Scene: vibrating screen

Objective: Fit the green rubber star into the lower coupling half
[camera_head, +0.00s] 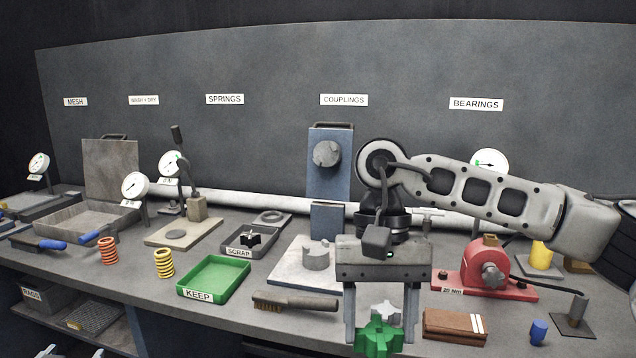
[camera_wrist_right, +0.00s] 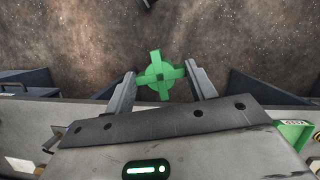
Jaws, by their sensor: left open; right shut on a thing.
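The green rubber star (camera_head: 378,337) is between the fingertips of my right gripper (camera_head: 382,332), which is shut on it, over the front of the bench. In the right wrist view the star (camera_wrist_right: 160,75) sits flat-on between the fingertips, its lobes and centre hole showing. A grey lobed piece (camera_head: 386,308) shows just behind the star; I cannot tell what it is. A grey coupling half (camera_head: 316,258) stands on a pale plate (camera_head: 290,275), left of and behind the gripper. Two pale tips at the bottom left edge look like my left gripper (camera_head: 75,352), open and mostly cut off.
A brush (camera_head: 295,303) and a brown block (camera_head: 455,325) flank the right gripper. A green KEEP tray (camera_head: 213,278), a SCRAP tray (camera_head: 250,240) and springs (camera_head: 164,263) stand left. A blue stand (camera_head: 329,180) rises behind. A red device (camera_head: 485,275) is right.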

